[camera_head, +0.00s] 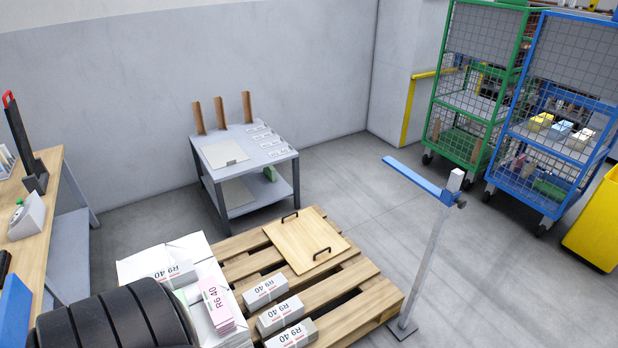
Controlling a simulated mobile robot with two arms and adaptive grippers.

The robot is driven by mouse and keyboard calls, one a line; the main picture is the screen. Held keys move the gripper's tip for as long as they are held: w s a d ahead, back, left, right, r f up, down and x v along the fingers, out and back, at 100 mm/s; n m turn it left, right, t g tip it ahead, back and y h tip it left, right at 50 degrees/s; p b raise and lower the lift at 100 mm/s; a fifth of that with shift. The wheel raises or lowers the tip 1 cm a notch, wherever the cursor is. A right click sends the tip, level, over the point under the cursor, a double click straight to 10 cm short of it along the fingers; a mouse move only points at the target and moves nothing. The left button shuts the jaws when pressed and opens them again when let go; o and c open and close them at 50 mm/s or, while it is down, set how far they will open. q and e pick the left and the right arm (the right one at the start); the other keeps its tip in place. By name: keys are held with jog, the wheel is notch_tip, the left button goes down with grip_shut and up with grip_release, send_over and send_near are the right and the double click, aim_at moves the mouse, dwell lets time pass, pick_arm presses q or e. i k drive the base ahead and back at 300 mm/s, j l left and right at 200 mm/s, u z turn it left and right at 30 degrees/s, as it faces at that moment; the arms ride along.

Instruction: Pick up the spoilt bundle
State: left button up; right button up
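Three white bundles marked R9 40 lie in a row on the wooden pallet: the far one (266,290), the middle one (279,315) and the near one (292,336). A pink-topped bundle marked R6 40 (217,305) lies on a white stack (150,262) left of the pallet. Another white bundle marked R9 40 (177,274) lies on that stack, partly hidden. I cannot tell which bundle is spoilt; no damage is clear at this size. Neither of my grippers shows.
The pallet (345,318) carries a wooden board with two handles (305,241). A post with a blue arm (430,250) stands at its right. A grey table (245,150) stands behind. Green (470,125) and blue (545,160) cage trolleys stand back right. Floor between is clear.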

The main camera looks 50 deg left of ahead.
aim_at(283, 313)
jog(key=i+l+u, duration=0.1)
jog(key=i+u, duration=0.3)
jog(key=i+l+u, duration=0.25)
jog(key=i+u, duration=0.15)
jog(key=i, duration=0.15)
